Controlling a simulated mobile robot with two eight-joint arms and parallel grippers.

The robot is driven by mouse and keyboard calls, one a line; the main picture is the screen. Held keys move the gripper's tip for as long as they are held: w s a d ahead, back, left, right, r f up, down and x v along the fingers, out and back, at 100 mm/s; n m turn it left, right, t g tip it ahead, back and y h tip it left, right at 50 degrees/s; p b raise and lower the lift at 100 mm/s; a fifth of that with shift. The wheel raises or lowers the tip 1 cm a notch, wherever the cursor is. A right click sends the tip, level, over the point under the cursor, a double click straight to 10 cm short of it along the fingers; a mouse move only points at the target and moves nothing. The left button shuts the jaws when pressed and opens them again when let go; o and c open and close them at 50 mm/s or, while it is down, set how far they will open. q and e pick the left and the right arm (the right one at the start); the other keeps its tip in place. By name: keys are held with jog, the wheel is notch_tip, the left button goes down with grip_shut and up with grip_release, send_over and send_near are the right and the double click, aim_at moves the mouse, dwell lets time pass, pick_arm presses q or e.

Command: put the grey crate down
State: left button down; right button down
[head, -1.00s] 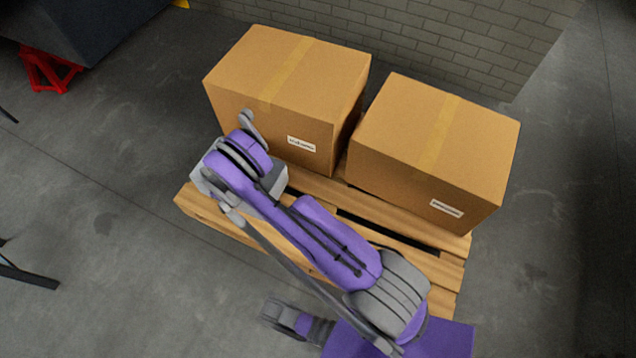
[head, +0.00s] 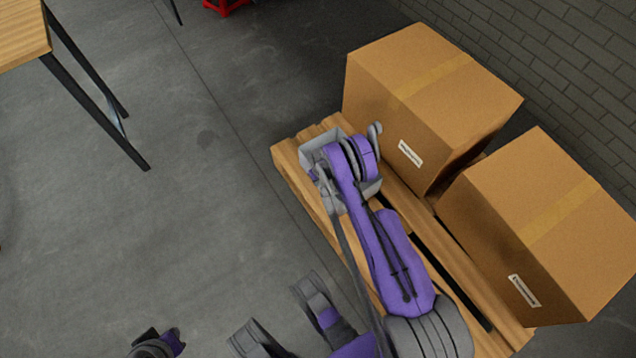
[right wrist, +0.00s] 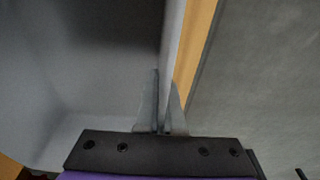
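The grey crate (head: 309,143) is at the left end of the wooden pallet (head: 288,167) in the head view, mostly covered by my right arm. It looks level, on or very close above the boards; I cannot tell if it touches. In the right wrist view, the crate's wall (right wrist: 173,38) runs down between the two fingertips of my right gripper (right wrist: 160,108), which are close together on it. The inside of the crate fills the left of that view and looks empty where it shows. In the head view my right fingers are hidden.
Two cardboard boxes, one behind (head: 430,95) and one at the right (head: 545,225), stand on the back of the pallet. A wood-topped table (head: 22,35) with dark legs is at the upper left. The grey floor left of the pallet is clear. A brick wall is behind.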

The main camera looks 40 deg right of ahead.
jog(key=shift+f, duration=0.4)
jog(key=shift+f, duration=0.1)
jog(key=c, duration=1)
grip_release()
jog(key=shift+c, duration=0.2)
